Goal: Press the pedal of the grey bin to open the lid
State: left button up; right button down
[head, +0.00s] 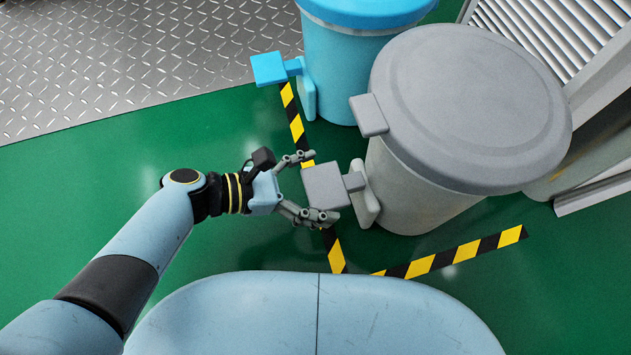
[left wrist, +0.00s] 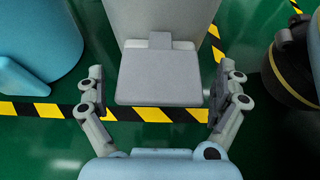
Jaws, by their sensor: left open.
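The grey bin (head: 420,185) stands on the green floor right of centre in the head view, with its round grey lid (head: 470,100) lying closed on top. Its flat grey pedal (head: 326,186) sticks out to the left, low on the bin. My left gripper (head: 312,187) is open, with one finger on each side of the pedal's outer end. In the left wrist view the pedal (left wrist: 158,78) lies between the spread fingers, with gaps to both sides. I cannot tell whether the gripper touches it. My right gripper is not in view.
A blue bin (head: 350,60) with its own blue pedal (head: 269,69) stands just behind the grey one. Black and yellow tape (head: 462,252) marks the floor around the grey bin. A slatted grey panel (head: 545,40) is at the back right. The green floor at left is clear.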

pick_arm(q)
jog(key=shift+c, duration=0.4)
jog(key=c, duration=1.4)
jog(key=shift+f, duration=1.75)
jog(key=o, duration=1.5)
jog(key=v, duration=1.2)
